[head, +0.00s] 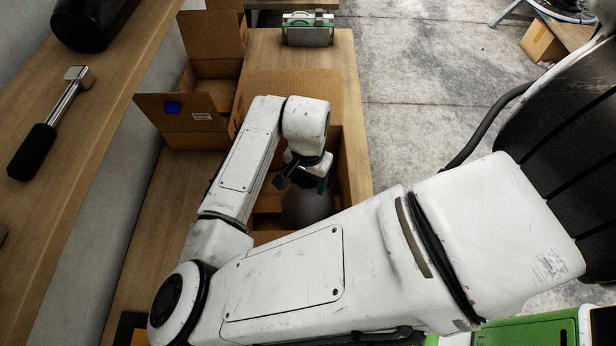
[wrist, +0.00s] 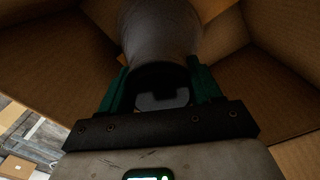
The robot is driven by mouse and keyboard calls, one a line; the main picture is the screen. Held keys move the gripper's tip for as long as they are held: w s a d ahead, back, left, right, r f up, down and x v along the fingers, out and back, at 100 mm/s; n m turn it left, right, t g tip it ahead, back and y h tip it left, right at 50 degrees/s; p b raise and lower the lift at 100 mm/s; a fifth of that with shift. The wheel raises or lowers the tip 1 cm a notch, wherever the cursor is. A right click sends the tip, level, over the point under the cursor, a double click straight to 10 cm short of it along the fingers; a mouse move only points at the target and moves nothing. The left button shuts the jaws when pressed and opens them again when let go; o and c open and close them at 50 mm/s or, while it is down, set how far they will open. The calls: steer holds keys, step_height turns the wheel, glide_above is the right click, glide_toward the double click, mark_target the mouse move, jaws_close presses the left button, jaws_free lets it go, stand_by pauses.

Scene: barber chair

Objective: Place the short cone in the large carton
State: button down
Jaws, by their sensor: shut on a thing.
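The short cone (head: 305,208) is a dark grey rounded body, partly hidden behind my arm. My gripper (head: 307,180) is shut on it and points down inside the large carton (head: 296,84), an open brown cardboard box. In the wrist view my gripper's green fingers (wrist: 160,80) stand on either side of the grey cone (wrist: 160,28). Brown carton walls (wrist: 275,85) surround it there. My arm hides the carton's near side and much of its inside. I cannot tell whether the cone touches the carton floor.
A green-framed device (head: 308,29) sits on the bench behind. A black-handled tool (head: 48,125) lies on the left shelf. A black chair (head: 560,150) stands at right.

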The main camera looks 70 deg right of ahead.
steer(key=shift+f, duration=0.1)
steer(key=shift+c, duration=1)
jaws_free()
step_height(320, 180, up, 12)
steer(key=shift+b, duration=0.35)
steer(key=shift+s, duration=0.1)
